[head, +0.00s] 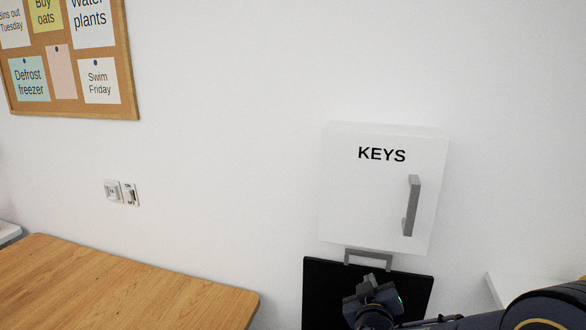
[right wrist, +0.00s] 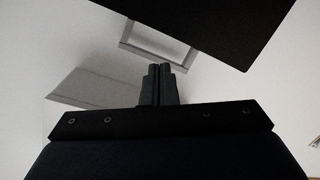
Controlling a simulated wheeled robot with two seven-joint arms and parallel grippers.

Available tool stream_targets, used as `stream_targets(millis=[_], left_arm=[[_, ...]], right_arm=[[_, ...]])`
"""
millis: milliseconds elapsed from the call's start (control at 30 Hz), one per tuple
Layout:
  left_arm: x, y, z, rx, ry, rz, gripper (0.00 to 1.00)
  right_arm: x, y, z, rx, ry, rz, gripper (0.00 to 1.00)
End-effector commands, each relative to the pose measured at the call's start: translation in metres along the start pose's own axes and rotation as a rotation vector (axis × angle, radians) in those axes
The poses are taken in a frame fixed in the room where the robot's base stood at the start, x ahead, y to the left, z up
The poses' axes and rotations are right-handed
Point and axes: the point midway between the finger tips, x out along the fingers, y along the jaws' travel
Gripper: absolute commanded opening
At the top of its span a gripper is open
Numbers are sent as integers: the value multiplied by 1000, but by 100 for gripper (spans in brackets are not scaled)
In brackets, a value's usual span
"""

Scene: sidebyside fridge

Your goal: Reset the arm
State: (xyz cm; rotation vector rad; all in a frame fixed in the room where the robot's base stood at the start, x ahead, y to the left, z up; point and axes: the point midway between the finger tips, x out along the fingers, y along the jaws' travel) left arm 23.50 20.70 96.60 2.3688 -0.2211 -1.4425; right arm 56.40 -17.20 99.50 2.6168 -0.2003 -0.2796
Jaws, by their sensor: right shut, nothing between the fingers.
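My right gripper (head: 367,284) is in front of the black panel at the bottom of the head view. In the right wrist view its two fingers (right wrist: 157,72) are together with nothing between them. They point toward a grey bar handle (right wrist: 165,50) but appear apart from it. My right arm comes in from the lower right. My left gripper is not in view.
A white box marked KEYS (head: 355,190) with a grey handle (head: 411,206) hangs on the wall, its door apparently closed. The black panel (head: 318,285) is below it. A wooden tabletop (head: 130,290) is at lower left. A noticeboard (head: 122,60) hangs upper left.

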Motion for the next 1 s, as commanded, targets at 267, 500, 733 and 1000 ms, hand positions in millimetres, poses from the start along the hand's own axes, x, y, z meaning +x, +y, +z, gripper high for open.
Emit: stream_targets(millis=[267, 500, 733, 1000], left_arm=[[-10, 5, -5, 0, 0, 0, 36], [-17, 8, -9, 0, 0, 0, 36], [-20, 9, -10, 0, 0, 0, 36], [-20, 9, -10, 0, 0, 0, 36]], right_arm=[[-90, 35, 7, 508, -215, -451, 0], [-217, 51, 40, 678, -520, -656, 0], [-297, 57, 85, 709, -789, -619, 0], [-312, 57, 96, 713, -855, -598, 0]])
